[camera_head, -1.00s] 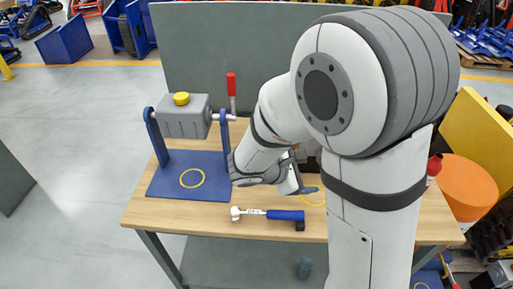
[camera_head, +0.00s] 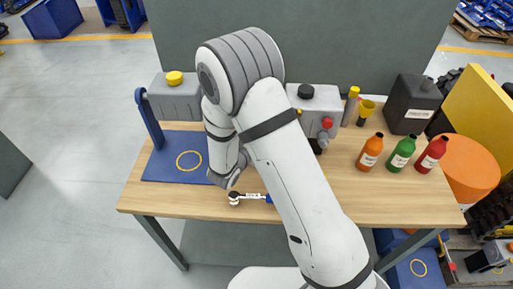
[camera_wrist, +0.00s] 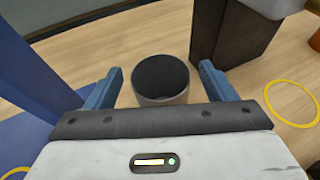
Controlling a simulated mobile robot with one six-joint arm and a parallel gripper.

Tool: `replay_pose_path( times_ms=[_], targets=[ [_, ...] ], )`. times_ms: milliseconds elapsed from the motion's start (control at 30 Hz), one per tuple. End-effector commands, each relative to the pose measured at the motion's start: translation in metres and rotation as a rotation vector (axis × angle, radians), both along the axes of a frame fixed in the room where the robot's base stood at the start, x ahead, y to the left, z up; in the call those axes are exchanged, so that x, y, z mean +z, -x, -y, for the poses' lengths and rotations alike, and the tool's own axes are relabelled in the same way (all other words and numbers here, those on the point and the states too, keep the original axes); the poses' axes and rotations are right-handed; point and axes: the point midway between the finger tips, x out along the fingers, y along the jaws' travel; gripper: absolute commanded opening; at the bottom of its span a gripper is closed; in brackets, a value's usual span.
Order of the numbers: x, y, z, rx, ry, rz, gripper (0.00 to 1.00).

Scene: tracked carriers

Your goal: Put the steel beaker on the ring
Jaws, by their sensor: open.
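The steel beaker (camera_wrist: 160,98) is a grey cup with a dark inside. It stands upright on the wooden table in the wrist view, its open mouth facing me. My gripper (camera_wrist: 162,70) is open, its two blue fingers on either side of the beaker in the picture with a gap at each side. A thin yellow ring (camera_wrist: 292,123) lies on the wood to the right. Another yellow ring (camera_head: 189,151) is on the blue base plate; part of it shows at the wrist view's lower left (camera_wrist: 15,170). In the head view my arm hides the beaker and fingertips.
A grey box on a blue stand (camera_head: 176,98) is at the left. A hammer (camera_head: 247,197) lies near the front edge. Orange (camera_head: 370,153), green (camera_head: 401,153) and red (camera_head: 431,155) bottles stand right, before a black canister (camera_head: 412,104). Wood between is partly clear.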

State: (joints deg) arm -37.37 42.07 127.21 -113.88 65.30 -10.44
Motion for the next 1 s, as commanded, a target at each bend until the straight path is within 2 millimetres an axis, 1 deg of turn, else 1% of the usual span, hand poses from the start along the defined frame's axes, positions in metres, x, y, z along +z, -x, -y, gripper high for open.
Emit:
replay_pose_path(
  times_ms=[33, 133, 367, 1000],
  targets=[
    [-0.0016, -0.0051, 0.0031, -0.003, 0.001, -0.001, 0.77],
    [-0.0046, -0.0106, 0.0051, 0.000, 0.000, -0.001, 0.77],
    [-0.0054, -0.0111, 0.0048, 0.001, -0.001, -0.001, 0.77],
    [-0.0052, -0.0106, 0.0039, 0.002, 0.000, -0.001, 0.25]
  ],
)
